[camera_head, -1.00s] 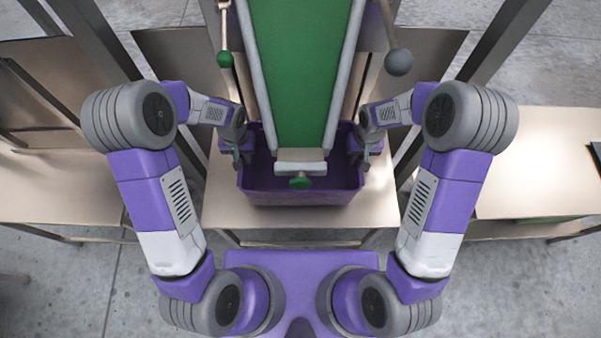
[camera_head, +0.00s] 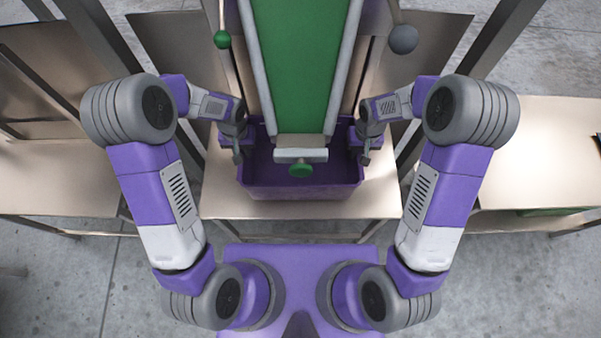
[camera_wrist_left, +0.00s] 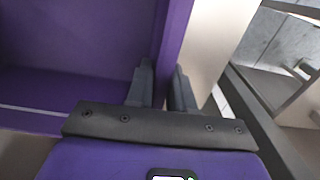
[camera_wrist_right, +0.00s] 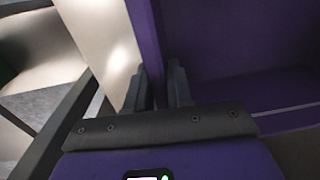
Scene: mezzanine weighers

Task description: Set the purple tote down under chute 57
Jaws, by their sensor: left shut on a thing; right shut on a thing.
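The purple tote (camera_head: 300,192) is at the middle of the head view, open side up, over a tan table and partly under the lower end of a green chute (camera_head: 298,70). No chute number is readable. My left gripper (camera_head: 238,152) is shut on the tote's left wall, and that wall (camera_wrist_left: 172,45) runs between its fingers in the left wrist view. My right gripper (camera_head: 364,152) is shut on the right wall, which (camera_wrist_right: 150,50) shows between the fingers in the right wrist view. The tote looks empty where visible; the chute hides its middle. Whether its base touches the table cannot be told.
The tan table (camera_head: 225,207) lies below the tote. A green knob (camera_head: 301,170) hangs at the chute's end, with a green ball (camera_head: 222,39) and a grey ball (camera_head: 404,39) on rods beside it. Metal posts and tables (camera_head: 535,150) stand on both sides.

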